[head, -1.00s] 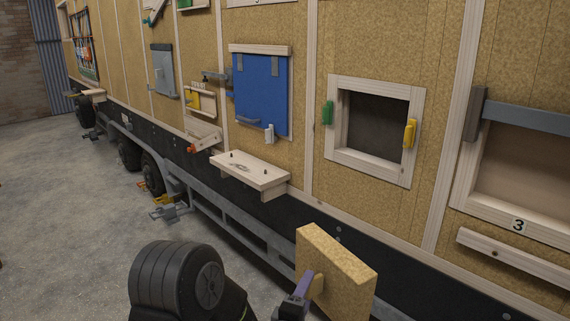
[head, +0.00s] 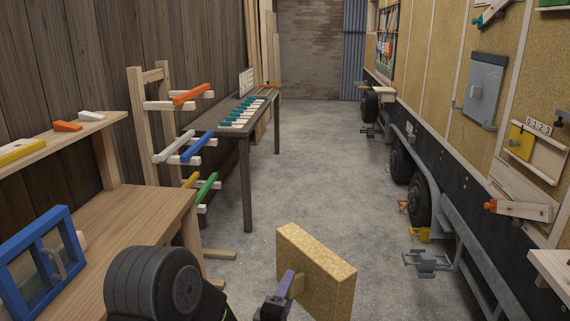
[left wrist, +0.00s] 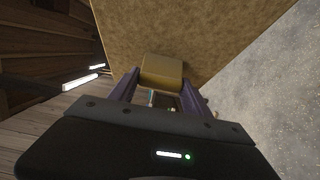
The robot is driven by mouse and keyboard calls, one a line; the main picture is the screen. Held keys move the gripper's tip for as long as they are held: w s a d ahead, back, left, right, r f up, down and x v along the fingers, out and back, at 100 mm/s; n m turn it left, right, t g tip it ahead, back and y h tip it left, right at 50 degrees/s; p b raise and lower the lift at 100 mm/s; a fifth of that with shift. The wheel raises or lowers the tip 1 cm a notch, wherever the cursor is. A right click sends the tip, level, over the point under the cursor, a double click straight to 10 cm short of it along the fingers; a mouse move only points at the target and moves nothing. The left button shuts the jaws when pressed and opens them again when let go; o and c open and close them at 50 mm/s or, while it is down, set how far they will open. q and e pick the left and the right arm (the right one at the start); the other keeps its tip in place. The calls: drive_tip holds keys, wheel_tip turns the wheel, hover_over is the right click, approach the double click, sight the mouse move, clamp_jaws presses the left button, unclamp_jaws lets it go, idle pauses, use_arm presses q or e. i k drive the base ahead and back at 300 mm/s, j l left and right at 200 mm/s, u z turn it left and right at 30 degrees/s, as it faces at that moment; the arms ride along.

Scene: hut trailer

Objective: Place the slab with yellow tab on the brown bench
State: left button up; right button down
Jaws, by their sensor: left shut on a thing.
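My left gripper (head: 283,288) is shut on the tab of a thick, speckled tan slab (head: 316,270), held up in front of me over the floor. In the left wrist view the two purple fingers (left wrist: 160,88) are on either side of the yellowish tab (left wrist: 162,69), and the slab (left wrist: 190,28) fills the top. A brown wooden bench (head: 150,211) stands at the left, with a blue frame (head: 42,262) on it. The slab is apart from the bench, to its right. My right gripper is not in view.
A raised shelf (head: 70,142) over the bench holds orange and yellow pieces. Beyond stand a rack (head: 165,120) with coloured bars and a dark table (head: 215,125) with several teal-and-white pieces. The trailer (head: 470,190) lines the right. The middle concrete floor (head: 325,165) is clear.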

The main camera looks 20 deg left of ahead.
sight(145, 217)
drive_tip(key=i+u, duration=0.1)
drive_tip(key=i, duration=0.95)
drive_tip(key=i+l+u, duration=0.1)
drive_tip(key=i, duration=0.95)
drive_tip(key=i+l+u, duration=0.1)
drive_tip(key=i+u, duration=0.4)
drive_tip(key=i+l+u, duration=0.3)
drive_tip(key=u, duration=0.15)
drive_tip(key=i+l+u, duration=0.65)
drive_tip(key=l+u, duration=0.3)
drive_tip(key=i+l+u, duration=0.2)
drive_tip(key=l, duration=0.15)
drive_tip(key=l+u, duration=0.45)
drive_tip(key=l, duration=0.25)
drive_tip(key=i, duration=0.05)
